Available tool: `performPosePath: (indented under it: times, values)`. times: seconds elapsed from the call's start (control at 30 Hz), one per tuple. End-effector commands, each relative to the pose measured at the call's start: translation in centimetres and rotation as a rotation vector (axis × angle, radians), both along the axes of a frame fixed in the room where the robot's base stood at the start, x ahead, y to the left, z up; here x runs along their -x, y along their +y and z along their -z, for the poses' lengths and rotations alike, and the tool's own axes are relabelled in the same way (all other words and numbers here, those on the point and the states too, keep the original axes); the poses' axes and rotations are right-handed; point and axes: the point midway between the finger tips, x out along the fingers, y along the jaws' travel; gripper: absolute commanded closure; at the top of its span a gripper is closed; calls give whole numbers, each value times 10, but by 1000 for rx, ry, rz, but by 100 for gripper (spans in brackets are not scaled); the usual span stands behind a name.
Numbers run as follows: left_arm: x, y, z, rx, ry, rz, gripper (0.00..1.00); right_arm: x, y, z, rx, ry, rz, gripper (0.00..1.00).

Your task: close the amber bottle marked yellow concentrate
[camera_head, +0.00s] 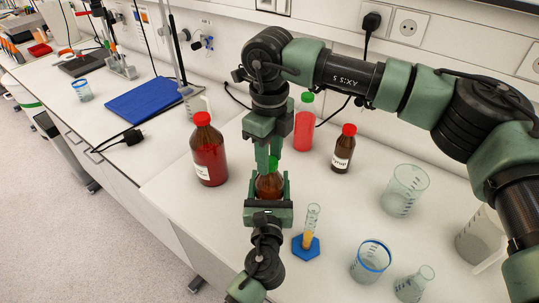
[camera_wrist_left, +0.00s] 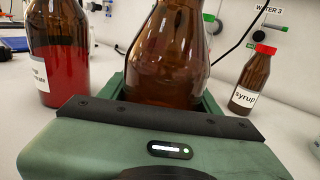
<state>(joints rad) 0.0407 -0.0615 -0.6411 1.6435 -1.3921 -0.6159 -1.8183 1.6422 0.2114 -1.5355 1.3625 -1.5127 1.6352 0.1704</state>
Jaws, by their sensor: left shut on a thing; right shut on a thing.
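The amber bottle (camera_head: 270,187) stands upright on the bench in the middle of the head view. In the left wrist view its brown glass body (camera_wrist_left: 165,60) rises out of the top edge, so its mouth is hidden there. My left gripper (camera_head: 268,208) is shut around the lower body of the bottle. My right gripper (camera_head: 266,153) comes down from above and is shut on a green cap (camera_head: 272,164) at the bottle's top. The fingers partly hide the cap, and I cannot tell whether it sits fully on the neck. The bottle's label is not visible.
A large red-capped bottle (camera_head: 208,155) stands close on the left; a syrup bottle (camera_head: 343,152) and a green-capped red bottle (camera_head: 304,125) stand behind. A cylinder on a blue base (camera_head: 306,246), beakers (camera_head: 404,190) and a flask (camera_head: 412,286) are on the right.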

Motion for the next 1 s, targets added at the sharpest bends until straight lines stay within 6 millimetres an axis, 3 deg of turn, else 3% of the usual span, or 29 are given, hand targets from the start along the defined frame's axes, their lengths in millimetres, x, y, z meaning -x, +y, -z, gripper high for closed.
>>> performPosePath:
  times: [0.23,0.37,0.4,0.47,0.5,0.83,1.0]
  values:
    - [0,0,0,-1,-1,1,100,-1,0,0,-1,-1,442,100]
    - [0,-1,0,-1,-1,1,100,-1,0,0,-2,-2,428,100]
    - [0,-1,0,-1,-1,2,100,-1,0,0,-2,-2,428,59]
    - [0,-1,0,-1,-1,2,100,-1,1,0,-2,-2,427,43]
    - [0,-1,0,-1,-1,2,100,-1,1,0,-2,-2,426,39]
    - [0,0,0,0,-1,1,100,-1,0,-2,-1,-1,425,39]
    - [0,0,0,0,0,1,100,-1,1,-22,-3,-4,424,39]
